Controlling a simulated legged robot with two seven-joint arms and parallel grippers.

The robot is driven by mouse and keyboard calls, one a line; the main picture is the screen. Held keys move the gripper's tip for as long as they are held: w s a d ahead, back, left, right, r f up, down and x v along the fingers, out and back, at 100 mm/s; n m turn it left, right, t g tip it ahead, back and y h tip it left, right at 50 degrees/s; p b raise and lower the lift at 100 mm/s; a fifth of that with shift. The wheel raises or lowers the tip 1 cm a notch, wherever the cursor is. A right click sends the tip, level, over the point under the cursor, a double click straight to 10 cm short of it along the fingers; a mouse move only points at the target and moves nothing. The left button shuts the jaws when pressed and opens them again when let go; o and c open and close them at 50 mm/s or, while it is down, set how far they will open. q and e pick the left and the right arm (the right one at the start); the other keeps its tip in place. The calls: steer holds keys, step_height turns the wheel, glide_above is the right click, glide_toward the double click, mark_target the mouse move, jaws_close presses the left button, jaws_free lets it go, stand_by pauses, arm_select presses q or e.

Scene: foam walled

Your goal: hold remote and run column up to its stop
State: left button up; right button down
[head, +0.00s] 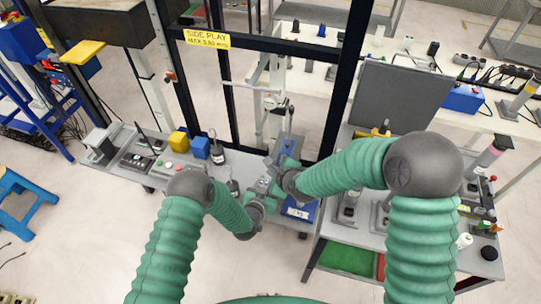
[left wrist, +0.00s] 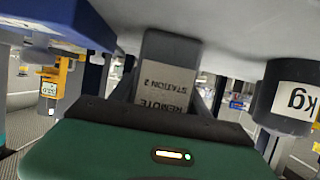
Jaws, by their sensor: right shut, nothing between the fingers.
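The remote (left wrist: 163,85) is a grey block in the left wrist view, its label "REMOTE STATION 2" upside down. It lies between the fingers of my left gripper (left wrist: 165,100); whether they press on it I cannot tell. In the head view my left gripper (head: 264,188) is at the middle of the bench, beside my right gripper (head: 273,163), which is shut and empty. The remote is hard to make out there. A pale upright stand (head: 270,98) rises behind the grippers; I cannot tell whether it is the column.
A dark frame with a yellow sign (head: 207,38) stands behind. A grey panel (head: 400,97) and shelves stand right. The left floor has a blue stool (head: 18,195).

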arm_select(q)
steer(key=o, duration=0.5)
steer(key=shift+s, duration=0.1)
steer(key=v, duration=1.1)
steer(key=shift+s+a+r, duration=0.1)
steer(key=shift+s+a, duration=0.05)
steer(key=s+a+r+n+g+y, duration=0.1)
steer(key=s+a+r+g+y, duration=0.3)
steer(key=a+r, duration=0.5)
steer(key=s+a+r+n+g, duration=0.1)
steer(key=s+a+r+g, duration=0.2)
steer(key=s, duration=0.3)
steer(key=s+a+r+n+g, duration=0.2)
steer(key=s+a+r+g, duration=0.1)
steer(key=s+a, duration=0.2)
steer(key=shift+s+y, duration=0.4)
steer(key=shift+s, duration=0.7)
arm_select(e)
steer(key=s+d+r+n+g+h, duration=0.2)
steer(key=s+d+n+g, duration=0.1)
steer(key=s+d+n, duration=0.6)
steer(key=s+d+r+n+g+h, duration=0.1)
steer(key=s+d+r+n+g, duration=0.1)
steer(key=s+d+n, duration=0.7)
steer(key=s+n, duration=0.4)
steer(key=shift+s+r+g+h, duration=0.15)
steer(key=shift+s+g+h, duration=0.15)
steer(key=shift+g+h, duration=0.1)
